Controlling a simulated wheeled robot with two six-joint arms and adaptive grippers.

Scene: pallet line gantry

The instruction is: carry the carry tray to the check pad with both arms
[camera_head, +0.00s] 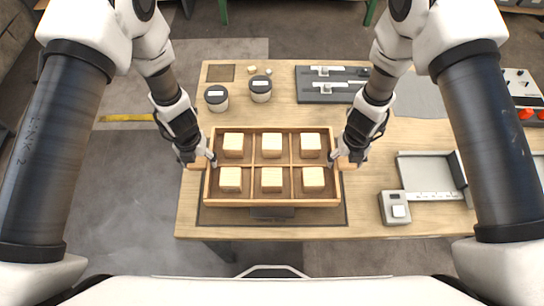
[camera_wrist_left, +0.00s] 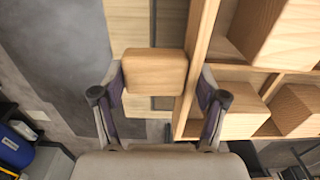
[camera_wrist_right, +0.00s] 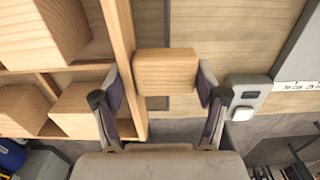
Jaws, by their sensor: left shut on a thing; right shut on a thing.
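The carry tray (camera_head: 272,202) is a wooden tray with dividers, holding a light wooden block in each of its several compartments. It is over the front part of the wooden table, above a dark rectangular area (camera_head: 330,216) that shows around its front edge. My left gripper (camera_head: 204,163) is shut on the tray's left handle, a wooden block seen in the left wrist view (camera_wrist_left: 155,72). My right gripper (camera_head: 342,163) is shut on the right handle, seen in the right wrist view (camera_wrist_right: 166,72). I cannot tell whether the tray touches the table. The check pad is not clearly identifiable.
A dark fixture with sliders (camera_head: 330,84) lies at the back. A grey device with a ruler (camera_head: 396,208) is at the right. A small dark square (camera_head: 220,73) is at the back left.

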